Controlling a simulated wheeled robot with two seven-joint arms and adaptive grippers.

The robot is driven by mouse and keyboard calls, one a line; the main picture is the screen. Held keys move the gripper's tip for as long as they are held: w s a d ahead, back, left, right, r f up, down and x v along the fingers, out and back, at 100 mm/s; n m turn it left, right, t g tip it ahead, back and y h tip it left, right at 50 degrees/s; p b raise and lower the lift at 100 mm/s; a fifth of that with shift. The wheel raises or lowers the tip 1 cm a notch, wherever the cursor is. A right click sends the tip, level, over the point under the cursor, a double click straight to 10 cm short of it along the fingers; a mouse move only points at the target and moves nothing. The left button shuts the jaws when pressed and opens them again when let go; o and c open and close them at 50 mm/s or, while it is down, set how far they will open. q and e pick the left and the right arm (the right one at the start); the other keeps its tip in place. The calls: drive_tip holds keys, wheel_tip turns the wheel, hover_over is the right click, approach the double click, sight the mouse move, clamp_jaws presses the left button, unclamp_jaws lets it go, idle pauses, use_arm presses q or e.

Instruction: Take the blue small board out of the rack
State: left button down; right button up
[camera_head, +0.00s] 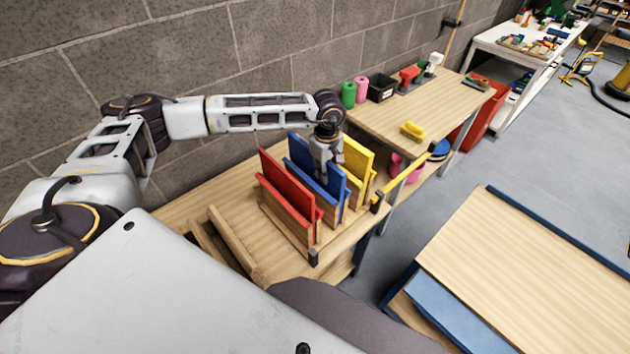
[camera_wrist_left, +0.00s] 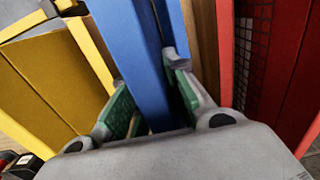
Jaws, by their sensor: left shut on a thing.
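The blue small board (camera_head: 305,155) stands upright in the wooden rack (camera_head: 298,232), between a red board (camera_head: 284,186) and a yellow board (camera_head: 357,158). My left gripper (camera_head: 326,160) reaches down onto it from above. In the left wrist view, the left gripper (camera_wrist_left: 155,105) has its green-padded fingers on both sides of the blue board (camera_wrist_left: 130,45), shut on it. The yellow board (camera_wrist_left: 50,85) is at the left there and the red board (camera_wrist_left: 265,60) at the right. The lower part of the blue board is hidden in the rack. My right gripper is not in view.
A block wall (camera_head: 200,60) runs close behind my left arm. A workbench (camera_head: 410,115) beyond the rack holds a green and a pink roll, a black bin and a yellow brush. Another wooden table (camera_head: 530,265) is at the right, with open grey floor (camera_head: 425,215) between.

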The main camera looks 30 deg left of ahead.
use_arm(q)
drive_tip(key=shift+r, duration=0.2)
wheel_tip(320, 180, up, 28)
drive_tip(key=b, duration=0.3)
idle(0.7)
drive_tip(key=shift+f, duration=0.1)
